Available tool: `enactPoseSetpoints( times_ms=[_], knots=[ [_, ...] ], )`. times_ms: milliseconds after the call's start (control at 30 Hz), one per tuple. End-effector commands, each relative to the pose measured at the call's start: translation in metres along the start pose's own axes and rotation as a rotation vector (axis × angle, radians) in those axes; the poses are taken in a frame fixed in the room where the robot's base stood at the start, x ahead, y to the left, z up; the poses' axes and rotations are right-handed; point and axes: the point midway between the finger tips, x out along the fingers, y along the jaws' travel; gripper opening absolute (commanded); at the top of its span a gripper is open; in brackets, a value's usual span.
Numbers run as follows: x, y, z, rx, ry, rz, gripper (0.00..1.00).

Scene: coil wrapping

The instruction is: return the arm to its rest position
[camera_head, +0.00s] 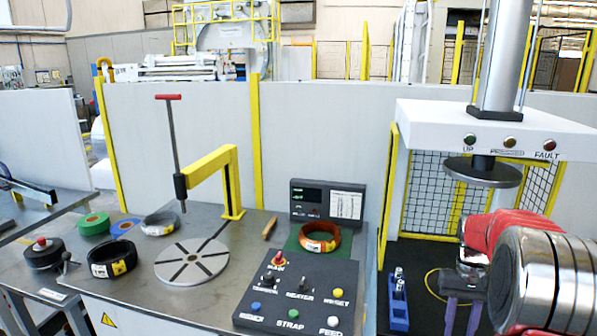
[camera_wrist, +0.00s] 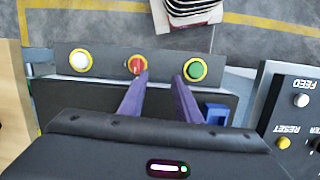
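My arm, with red and metallic links, reaches in from the right edge of the head view. My gripper (camera_head: 462,318) points down at the lower right there, in front of the press with the round plate. Its purple fingers run down near the bottom edge. In the wrist view my gripper (camera_wrist: 162,77) has its two fingers apart with nothing between them. Past the fingertips is a panel (camera_wrist: 113,64) with a white, a red and a green button. The red and green buttons appear close to the fingertips; I cannot tell whether they touch.
The press (camera_head: 500,128) stands close to my arm. A blue block (camera_head: 399,310) is left of my gripper. A control box (camera_head: 290,300) and an orange coil (camera_head: 320,238) lie on the table. Several other coils, a turntable (camera_head: 192,262) and a yellow arm (camera_head: 215,168) are farther left.

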Motion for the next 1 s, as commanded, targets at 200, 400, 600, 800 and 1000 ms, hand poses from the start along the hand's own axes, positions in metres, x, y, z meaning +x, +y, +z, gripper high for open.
enactPoseSetpoints(
  times_ms=[200,400,600,800,1000],
  knots=[
    [-0.018,-0.03,0.034,-0.016,0.078,0.003,0.3],
    [-0.031,-0.054,0.065,-0.033,0.147,0.003,0.3],
    [-0.041,-0.076,0.098,-0.056,0.215,0.001,0.3],
    [-0.047,-0.096,0.132,-0.082,0.282,-0.006,0.3],
    [-0.051,-0.114,0.166,-0.113,0.349,-0.014,0.3]
  ],
)
